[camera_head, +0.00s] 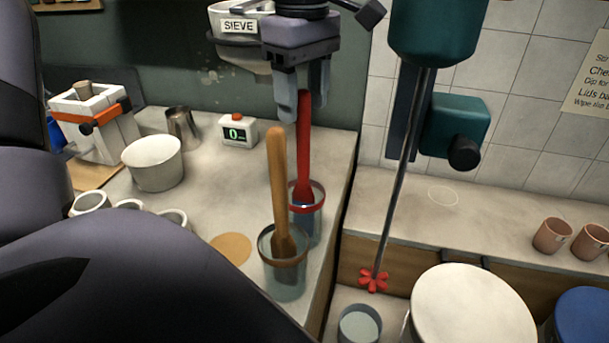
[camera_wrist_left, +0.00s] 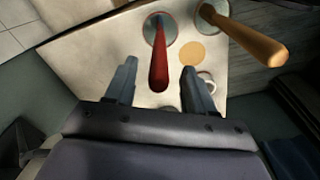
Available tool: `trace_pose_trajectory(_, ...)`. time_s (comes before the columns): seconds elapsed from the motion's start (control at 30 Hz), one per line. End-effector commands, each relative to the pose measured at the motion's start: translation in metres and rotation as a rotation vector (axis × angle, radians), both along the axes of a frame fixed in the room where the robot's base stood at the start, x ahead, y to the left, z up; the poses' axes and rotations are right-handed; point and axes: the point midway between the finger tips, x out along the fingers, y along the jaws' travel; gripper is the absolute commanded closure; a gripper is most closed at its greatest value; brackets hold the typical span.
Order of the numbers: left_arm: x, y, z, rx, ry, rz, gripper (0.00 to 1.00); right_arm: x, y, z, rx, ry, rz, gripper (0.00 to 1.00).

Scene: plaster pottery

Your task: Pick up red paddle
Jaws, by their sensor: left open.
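The red paddle (camera_head: 304,140) stands upright in a clear cup with a red rim (camera_head: 317,208) near the counter's right edge. It also shows in the left wrist view (camera_wrist_left: 159,62), its handle end pointing toward the gripper. My left gripper (camera_head: 302,100) points down at the top of the handle, fingers apart. In the left wrist view the handle end appears between the two fingertips (camera_wrist_left: 160,78), with a gap on each side. Neither finger visibly touches it. My right gripper is not in view.
A wooden paddle (camera_head: 278,185) in a brown-rimmed cup (camera_head: 285,275) stands close in front. A mixer shaft (camera_head: 402,170) with a red impeller (camera_head: 374,281) hangs at right. The sieve (camera_head: 232,48) is behind my gripper. A timer (camera_head: 238,131) and white pot (camera_head: 153,162) stand left.

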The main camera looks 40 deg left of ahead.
Motion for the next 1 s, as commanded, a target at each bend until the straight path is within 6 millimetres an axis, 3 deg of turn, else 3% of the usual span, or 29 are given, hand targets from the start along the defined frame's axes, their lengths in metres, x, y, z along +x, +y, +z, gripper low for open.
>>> trace_pose_trajectory(0.2,0.001,0.000,-0.031,-0.002,0.002,0.000,0.46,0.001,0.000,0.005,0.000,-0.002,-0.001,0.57)
trace_pose_trajectory(0.5,0.002,0.000,-0.036,-0.002,-0.001,0.001,0.46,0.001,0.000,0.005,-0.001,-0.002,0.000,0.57)
trace_pose_trajectory(0.67,0.002,0.000,-0.036,-0.002,-0.001,0.001,0.98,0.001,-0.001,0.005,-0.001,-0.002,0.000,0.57)
trace_pose_trajectory(1.0,0.002,0.000,-0.035,-0.002,-0.003,0.001,1.00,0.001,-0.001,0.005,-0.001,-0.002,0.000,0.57)
